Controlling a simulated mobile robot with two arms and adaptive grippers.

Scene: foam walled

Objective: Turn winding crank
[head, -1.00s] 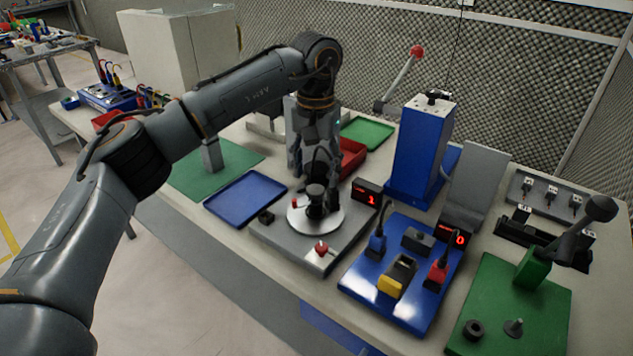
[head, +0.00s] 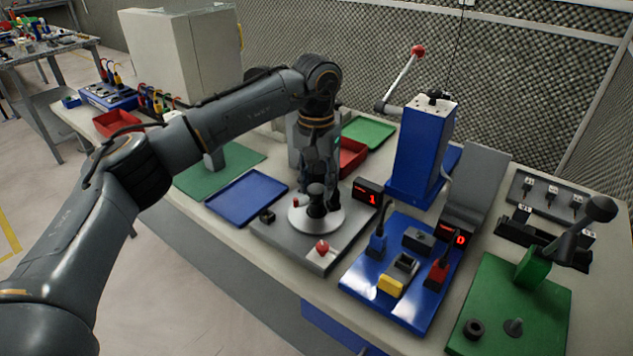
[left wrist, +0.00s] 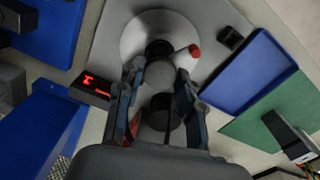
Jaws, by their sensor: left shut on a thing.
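The winding crank sits on a round light-grey disc (head: 330,222) on a grey base plate (head: 285,245). It has a dark hub and a small red knob (head: 295,202). My left gripper (head: 316,182) points down over the disc, shut on the crank's dark handle. In the left wrist view, my left gripper's fingers (left wrist: 158,78) stand either side of the dark, round handle part (left wrist: 165,112). The red knob (left wrist: 194,50) and disc (left wrist: 140,28) show beyond them. The fingers partly hide the grip. My right gripper is in neither view.
A display (head: 367,191) reading 1 stands right of the disc. A blue tray (head: 245,198) lies left, a red bin (head: 352,157) behind. A blue panel with plugs (head: 375,275) and a tall blue block (head: 418,150) stand right.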

